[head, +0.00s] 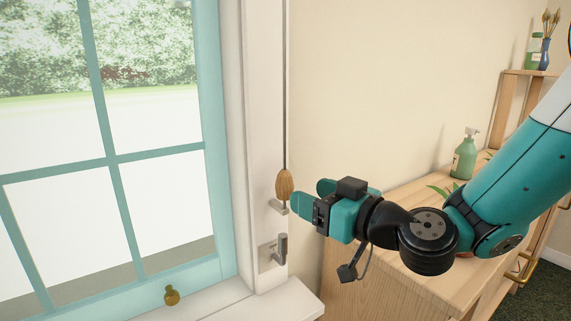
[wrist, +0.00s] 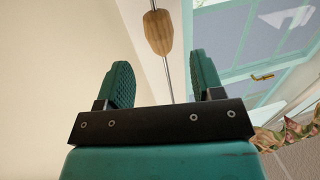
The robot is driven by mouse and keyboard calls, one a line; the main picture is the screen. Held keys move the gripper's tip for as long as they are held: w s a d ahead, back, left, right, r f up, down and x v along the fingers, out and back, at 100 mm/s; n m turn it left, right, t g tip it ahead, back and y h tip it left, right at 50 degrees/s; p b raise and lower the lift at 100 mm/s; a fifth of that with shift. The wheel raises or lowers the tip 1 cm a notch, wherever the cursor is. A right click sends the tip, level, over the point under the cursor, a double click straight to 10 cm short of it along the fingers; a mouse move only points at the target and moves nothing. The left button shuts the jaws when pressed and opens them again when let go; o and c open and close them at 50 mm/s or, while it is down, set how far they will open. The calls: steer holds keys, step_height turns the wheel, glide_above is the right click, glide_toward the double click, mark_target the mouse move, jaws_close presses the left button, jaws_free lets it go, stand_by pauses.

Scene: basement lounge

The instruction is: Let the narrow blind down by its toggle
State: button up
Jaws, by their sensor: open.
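The toggle is a wooden, acorn-shaped pull (head: 285,186) hanging on a thin dark cord (head: 287,90) beside the white window frame. My gripper (head: 308,196) is open, just right of the toggle in the head view, with its teal fingers pointing at it. In the wrist view the toggle (wrist: 157,32) shows ahead of the open gripper (wrist: 163,72), in line with the gap between the fingers. It looks just past the fingertips and not gripped. The narrow blind itself is out of view.
A metal cleat (head: 272,251) sits on the frame below the toggle. The teal-framed window (head: 112,158) with a brass knob (head: 171,295) is at left. A wooden cabinet (head: 400,210) with a green bottle (head: 465,155) stands at right, behind my arm.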

mark_target(291, 187)
steer(key=p+x, duration=0.3)
steer(key=x, duration=0.4)
steer(key=shift+a, duration=0.1)
